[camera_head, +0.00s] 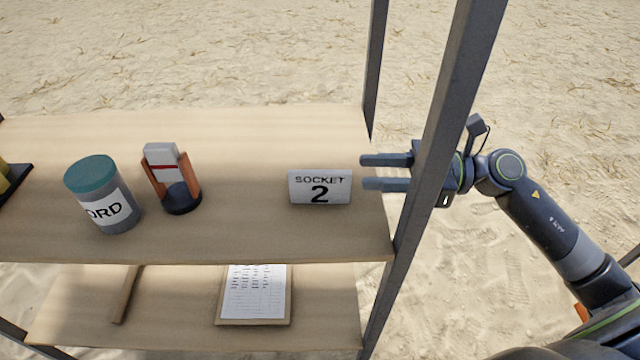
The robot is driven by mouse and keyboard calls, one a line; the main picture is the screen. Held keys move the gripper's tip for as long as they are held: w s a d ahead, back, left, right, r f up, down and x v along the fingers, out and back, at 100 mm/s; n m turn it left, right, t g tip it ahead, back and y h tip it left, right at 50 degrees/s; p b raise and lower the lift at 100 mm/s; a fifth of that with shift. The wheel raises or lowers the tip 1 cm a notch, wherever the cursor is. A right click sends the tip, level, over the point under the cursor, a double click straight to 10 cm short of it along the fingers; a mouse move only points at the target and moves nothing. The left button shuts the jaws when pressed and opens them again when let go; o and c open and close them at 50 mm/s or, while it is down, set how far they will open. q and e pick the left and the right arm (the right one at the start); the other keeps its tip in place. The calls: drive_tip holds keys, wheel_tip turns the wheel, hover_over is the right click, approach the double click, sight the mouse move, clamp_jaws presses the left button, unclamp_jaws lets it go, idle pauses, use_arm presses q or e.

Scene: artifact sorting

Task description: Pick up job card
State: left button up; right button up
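A white card (320,187) printed "SOCKET 2" stands near the right end of the upper shelf. It is the likeliest job card in view. My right gripper (372,172) comes in from the right, partly hidden behind the dark rack post. Its two fingers are apart, with nothing between them. The fingertips are just right of the card, apart from it in the picture. A clipboard (254,295) with a printed sheet lies on the lower shelf. My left gripper is not in view.
The wooden upper shelf (250,140) carries a teal-lidded grey can (103,195) and an orange-sided holder (172,180) with a grey block. A dark metal post (437,140) stands at the shelf's right end. A wooden stick (127,294) lies on the lower shelf.

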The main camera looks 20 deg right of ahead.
sight(320, 171)
drive_tip(key=shift+p+x, duration=0.45)
drive_tip(key=shift+x, duration=1.6)
drive_tip(key=shift+w+a+p, duration=0.2)
drive_tip(key=shift+a+p, duration=0.15)
drive_tip(key=shift+a, duration=0.15)
drive_tip(key=shift+f+p+x, duration=0.1)
drive_tip(key=shift+p+x, duration=0.25)
drive_tip(key=shift+x, duration=0.65)
drive_tip(key=shift+f+p+x, duration=0.15)
drive_tip(key=shift+p+x, duration=0.2)
drive_tip(key=shift+x, duration=0.7)
drive_tip(key=shift+w, duration=0.1)
clamp_jaws()
